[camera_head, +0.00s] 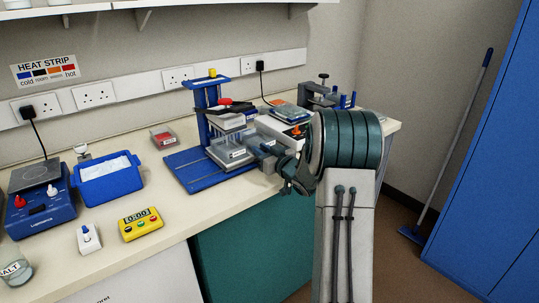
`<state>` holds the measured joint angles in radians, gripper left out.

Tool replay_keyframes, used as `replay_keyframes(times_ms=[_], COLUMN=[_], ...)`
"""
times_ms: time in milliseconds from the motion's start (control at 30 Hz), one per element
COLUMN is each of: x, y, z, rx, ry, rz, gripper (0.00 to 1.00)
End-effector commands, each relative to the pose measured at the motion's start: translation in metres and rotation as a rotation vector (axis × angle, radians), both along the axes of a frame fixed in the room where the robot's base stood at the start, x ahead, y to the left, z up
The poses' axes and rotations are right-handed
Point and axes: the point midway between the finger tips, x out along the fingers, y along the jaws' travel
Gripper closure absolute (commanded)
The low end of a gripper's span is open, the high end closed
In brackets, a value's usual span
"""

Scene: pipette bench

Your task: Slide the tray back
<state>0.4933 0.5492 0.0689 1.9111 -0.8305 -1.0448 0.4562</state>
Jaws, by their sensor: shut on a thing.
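A clear grey tray (229,156) with a small white label sits low in the blue-framed pipette stand (183,172), over its blue base plate. My gripper (257,149) reaches in from the right and is shut on the tray's right side. The fingertips are small and partly hidden by my own wrist, so the exact grip is hard to see. A blue upright frame with a yellow top knob (212,72) and a grey block rises above the tray.
A blue bin (108,181), a yellow timer (141,224), a white switch box (88,239) and a red-filled box (163,137) stand left of the stand. Other equipment (328,94) stands behind my arm. Bare bench lies in front of the stand.

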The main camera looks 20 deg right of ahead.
Motion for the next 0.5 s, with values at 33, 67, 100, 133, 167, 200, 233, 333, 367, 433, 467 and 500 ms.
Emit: replay_keyframes(times_ms=[33, 67, 100, 133, 167, 200, 233, 333, 367, 433, 467, 500], x=[0.0025, 0.0035, 0.0045, 0.005, 0.0052, 0.0053, 0.0053, 0.005, 0.0049, 0.0047, 0.0046, 0.0046], y=[0.0022, 0.0034, 0.0044, 0.0047, 0.0048, 0.0045, 0.0042, 0.0026, 0.0021, 0.0004, 0.0002, 0.0002], z=[0.0001, 0.0, 0.0, 0.0001, 0.0002, 0.0003, 0.0004, 0.0007, 0.0008, 0.001, 0.0011, 0.001], rx=[0.0, 0.0, 0.0, 0.0, 0.0, 0.0, 0.0, -0.001, -0.001, -0.001, -0.001, -0.001], ry=[-0.001, 0.0, 0.0, 0.0, 0.0, 0.0, 0.0, 0.0, -0.001, -0.001, -0.001, -0.001], rz=[0.008, 0.013, 0.017, 0.018, 0.019, 0.019, 0.018, 0.016, 0.015, 0.012, 0.012, 0.012], gripper=[1.0, 1.0, 1.0, 1.0, 1.0, 1.0, 1.0, 1.0, 1.0, 0.77, 0.69, 0.58])
